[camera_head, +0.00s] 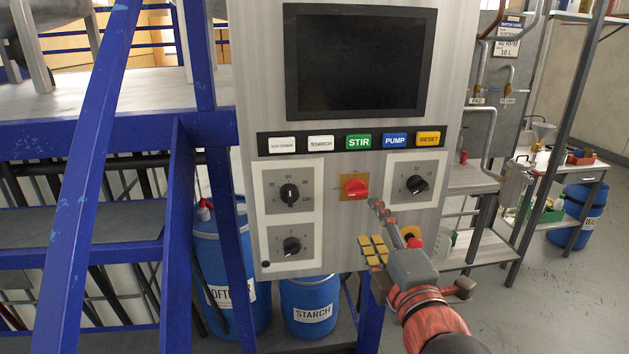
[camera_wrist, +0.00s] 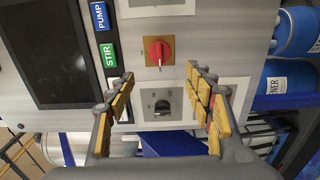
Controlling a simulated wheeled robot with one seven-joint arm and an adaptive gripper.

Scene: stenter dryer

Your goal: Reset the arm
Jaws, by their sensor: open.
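My gripper (camera_head: 377,228) is open and empty in front of the lower right part of the grey control panel (camera_head: 448,60). In the wrist view its two yellow-padded fingers (camera_wrist: 163,92) are spread apart. The red rotary switch (camera_head: 355,187) on its yellow plate sits just up and left of the fingers in the head view. It also shows between and beyond the fingertips in the wrist view (camera_wrist: 159,51). A black knob (camera_wrist: 162,107) shows between the fingers there. A red button with a yellow surround (camera_head: 413,238) is partly hidden behind my gripper.
The panel has a dark screen (camera_head: 360,62), a row of labelled buttons including STIR (camera_head: 358,141), PUMP (camera_head: 396,140) and RESET (camera_head: 429,139), and several black knobs. Blue stair rails (camera_head: 92,130) stand at left. Blue drums (camera_head: 309,300) stand below. Open floor (camera_head: 560,300) lies at right.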

